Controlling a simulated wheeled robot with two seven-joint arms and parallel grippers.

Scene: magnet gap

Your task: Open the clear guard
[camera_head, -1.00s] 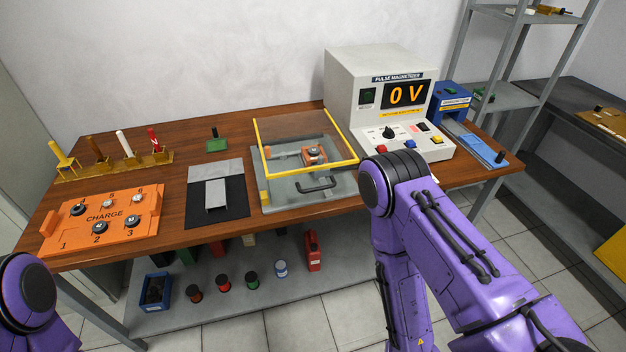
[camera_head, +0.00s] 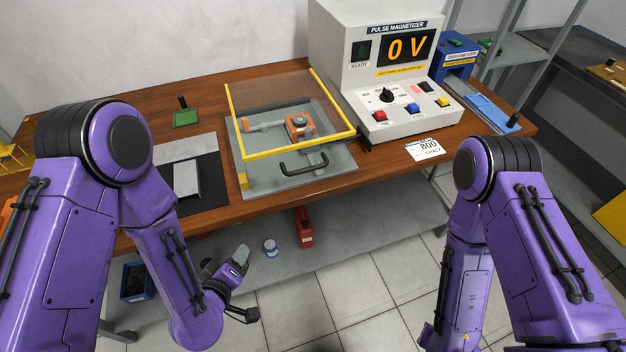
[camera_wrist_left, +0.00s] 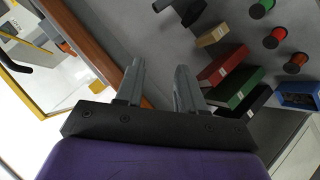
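The clear guard (camera_head: 270,90) has a yellow frame and sits lowered over a grey fixture plate (camera_head: 325,176) on the bench. An orange and grey clamp part (camera_head: 299,125) shows through it. A black bar handle (camera_head: 303,163) is at the guard's front. In the left wrist view, part of the yellow frame (camera_wrist_left: 24,92) and the dark handle (camera_wrist_left: 14,65) show at the left. My left gripper (camera_head: 245,286) is below and in front of the bench edge, apart from the guard. Its two fingers (camera_wrist_left: 158,82) are spread and empty. My right gripper is out of view.
The pulse magnetizer (camera_head: 345,60), reading 0 V, stands right of the guard, with a white 800 card (camera_head: 424,149) in front. The wooden bench edge (camera_head: 240,212) lies between my left gripper and the guard.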

